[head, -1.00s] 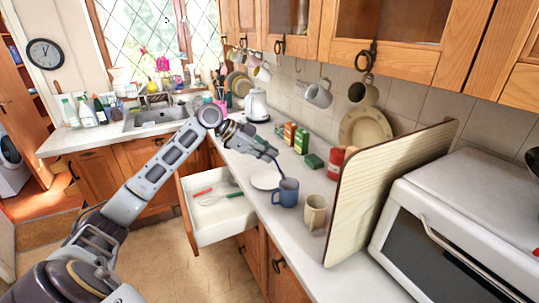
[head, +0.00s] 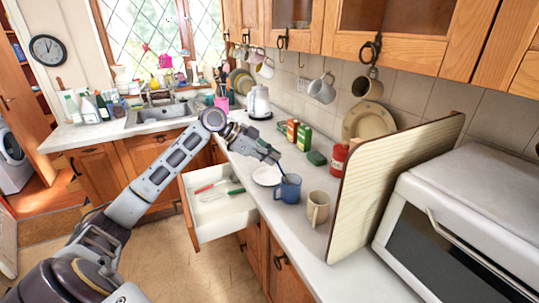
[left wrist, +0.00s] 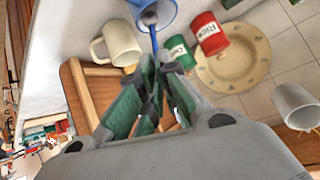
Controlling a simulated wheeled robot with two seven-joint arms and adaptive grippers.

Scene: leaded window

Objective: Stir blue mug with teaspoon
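The blue mug (head: 288,190) stands upright on the counter and shows at the top edge of the left wrist view (left wrist: 168,12). My left gripper (head: 279,161) is just above and behind the mug. In the left wrist view its green-padded fingers (left wrist: 152,92) are closed around the handle of the teaspoon (left wrist: 154,45). The spoon points down into the mug's opening. Its lower end shows at the mouth, but how deep it reaches is unclear. My right gripper is not in view.
A white saucer (head: 266,175) lies left of the mug, a beige mug (head: 318,207) stands close at right. An upright wooden board (head: 385,190) and white oven (head: 465,225) stand farther right. A red tin (head: 339,159) is behind. An open drawer (head: 222,228) juts out at left.

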